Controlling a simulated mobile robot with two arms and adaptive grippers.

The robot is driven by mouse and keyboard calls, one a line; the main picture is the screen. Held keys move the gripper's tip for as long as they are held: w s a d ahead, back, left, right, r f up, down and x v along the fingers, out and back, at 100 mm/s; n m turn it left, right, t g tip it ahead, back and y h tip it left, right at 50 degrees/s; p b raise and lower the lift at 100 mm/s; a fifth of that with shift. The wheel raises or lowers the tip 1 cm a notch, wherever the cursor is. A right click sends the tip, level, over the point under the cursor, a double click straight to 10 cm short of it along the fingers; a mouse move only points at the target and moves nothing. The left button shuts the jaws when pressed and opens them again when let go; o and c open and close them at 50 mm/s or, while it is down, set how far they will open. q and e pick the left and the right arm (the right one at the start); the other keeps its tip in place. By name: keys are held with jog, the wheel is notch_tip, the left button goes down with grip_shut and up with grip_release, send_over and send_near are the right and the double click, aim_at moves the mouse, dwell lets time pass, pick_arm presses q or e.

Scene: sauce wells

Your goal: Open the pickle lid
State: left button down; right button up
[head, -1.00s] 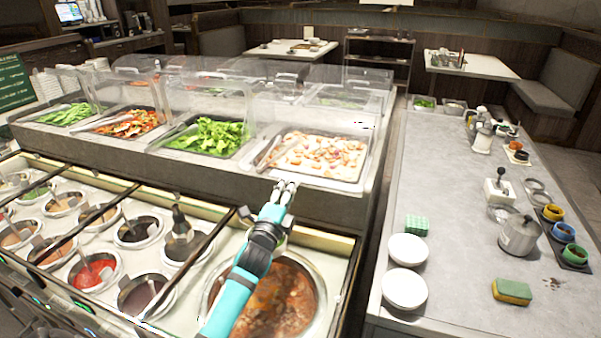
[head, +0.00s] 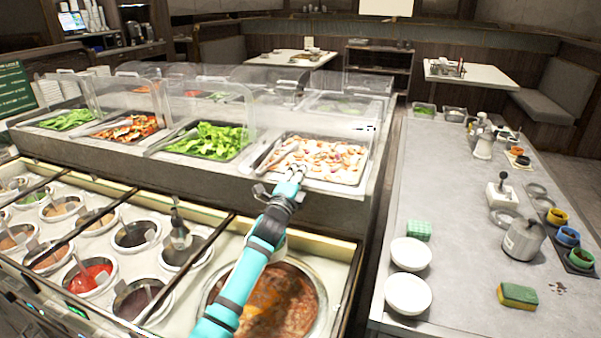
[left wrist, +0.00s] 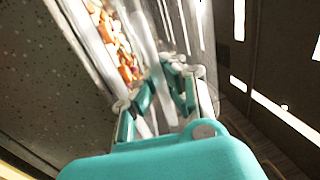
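Four food trays sit in the raised counter under clear curved covers. The rightmost front tray (head: 325,160) holds pale and orange-red chopped pieces, with a clear cover (head: 318,103) behind and above it. I cannot tell which tray is the pickle one. My left gripper (head: 297,172) is at the front edge of that rightmost tray, in front of the food. In the left wrist view my left gripper (left wrist: 165,95) has its fingers apart, with a pale rail-like edge and orange pieces beyond. Whether it touches the edge is unclear. My right gripper is out of view.
Sauce wells (head: 90,275) and a large stew pot (head: 285,300) lie below my left arm. To the right, a grey counter (head: 450,200) holds white bowls (head: 408,293), sponges (head: 517,296) and a metal pot (head: 523,240). Its middle is mostly clear.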

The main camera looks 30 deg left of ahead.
aim_at(315, 112)
pick_arm(q)
jog(key=shift+f, duration=0.15)
dwell(0.3)
